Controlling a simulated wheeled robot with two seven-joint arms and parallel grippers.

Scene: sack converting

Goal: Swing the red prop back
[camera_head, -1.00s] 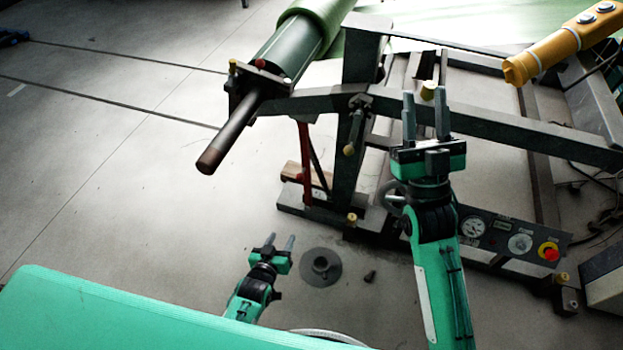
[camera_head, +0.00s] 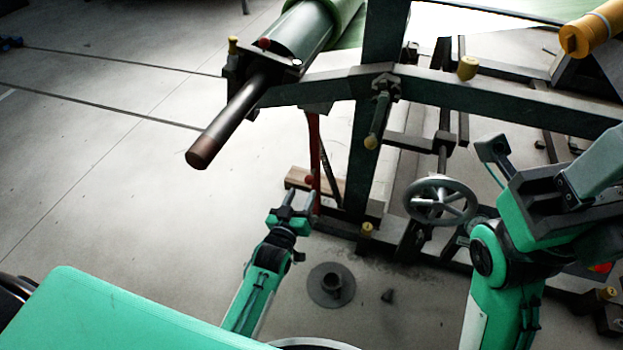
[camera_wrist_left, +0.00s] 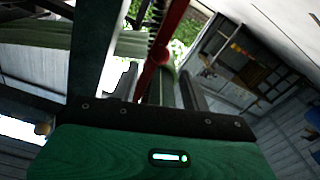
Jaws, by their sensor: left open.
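My right gripper (camera_head: 545,160) is raised close to the camera at the right, fingers apart and empty.
The dark frame (camera_head: 480,98) carries a roll on a shaft (camera_head: 235,125) jutting left. A handwheel (camera_head: 440,200) sits near my right arm. A wooden block (camera_head: 297,178) lies behind the prop. A round flanged piece (camera_head: 331,285) lies on the floor.

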